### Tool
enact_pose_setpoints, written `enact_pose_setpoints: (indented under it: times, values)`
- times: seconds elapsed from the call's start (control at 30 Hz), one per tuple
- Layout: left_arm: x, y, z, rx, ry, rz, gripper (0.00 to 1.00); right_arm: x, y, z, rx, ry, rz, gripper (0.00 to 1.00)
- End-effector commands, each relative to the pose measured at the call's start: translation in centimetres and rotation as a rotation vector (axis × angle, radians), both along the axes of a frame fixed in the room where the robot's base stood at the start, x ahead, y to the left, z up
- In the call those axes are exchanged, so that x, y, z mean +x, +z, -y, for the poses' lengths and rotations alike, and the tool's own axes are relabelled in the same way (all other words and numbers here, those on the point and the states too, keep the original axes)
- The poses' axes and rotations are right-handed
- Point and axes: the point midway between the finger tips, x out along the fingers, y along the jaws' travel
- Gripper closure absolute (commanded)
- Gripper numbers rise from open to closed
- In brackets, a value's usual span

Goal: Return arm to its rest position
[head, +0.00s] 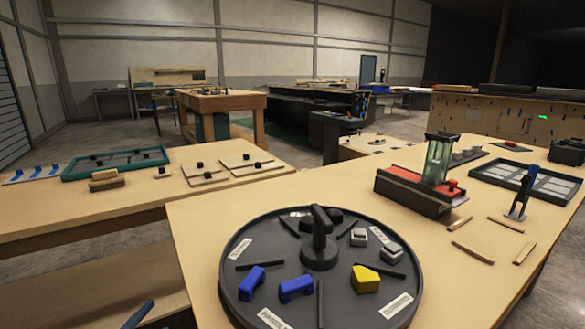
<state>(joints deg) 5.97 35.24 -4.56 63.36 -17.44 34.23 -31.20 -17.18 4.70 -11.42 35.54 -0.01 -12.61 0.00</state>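Neither of my grippers can be made out in the head view. A dark blue, rod-like piece (138,315) pokes up at the bottom left edge; I cannot tell what it belongs to. A round dark turntable tray (240,285) with a central knob handle (319,240) sits on the near table (195,235). In its sections lie blue pieces (296,288), a yellow block (366,279) and light grey pieces (391,252).
A red and black fixture with a clear column (438,158) stands behind the tray. A blue-handled tool (521,190) stands upright at right, near loose wooden sticks (472,252). A left table holds a green-framed tray (116,163) and small boards (204,173).

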Motion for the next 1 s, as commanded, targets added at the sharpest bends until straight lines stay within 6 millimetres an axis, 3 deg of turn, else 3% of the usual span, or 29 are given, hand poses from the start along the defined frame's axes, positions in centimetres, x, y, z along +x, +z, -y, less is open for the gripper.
enact_pose_setpoints:
  times: [0.03,0.1,0.17,0.23,0.33,0.4,0.5,0.73,0.8,1.0]
  values:
    - [-1.1,-4.6,-0.2,-0.104,0.07,-0.13,0.0,0.0,0.0,0.0,0.0,0.0,0.0,0.54]
    - [-3.8,-11.7,-0.4,-0.259,0.193,-0.333,0.0,0.0,0.0,0.0,0.0,0.0,0.0,0.54]
    - [-7.0,-17.3,0.0,-0.378,0.3,-0.5,0.0,0.0,0.0,0.0,0.0,0.0,0.0,0.54]
    - [-11.6,-23.1,1.0,-0.499,0.426,-0.686,0.0,0.0,0.0,0.0,0.001,0.0,0.0,0.54]
    - [-18.6,-29.3,3.1,-0.63,0.592,-0.914,0.0,0.0,0.0,-0.1,0.001,0.0,0.0,0.54]
    - [-23.3,-32.3,4.6,-0.696,0.696,-1.045,0.0,0.0,0.0,-0.1,0.002,0.0,0.0,0.54]
    - [-29.3,-35.0,6.9,-0.763,0.826,-1.203,0.0,0.0,0.0,-0.2,0.003,-0.001,0.0,0.54]
    - [-41.5,-37.7,12.0,-0.848,1.088,-1.494,0.0,0.0,0.0,-0.2,0.004,-0.001,0.0,0.54]
    - [-41.0,-32.7,11.6,-0.848,1.083,-1.483,0.0,0.0,5.0,-0.2,0.004,-0.001,-0.001,0.54]
    - [-40.8,-24.5,11.6,-0.845,1.08,-1.478,0.0,0.0,13.1,-0.2,0.004,-0.001,-0.001,0.54]
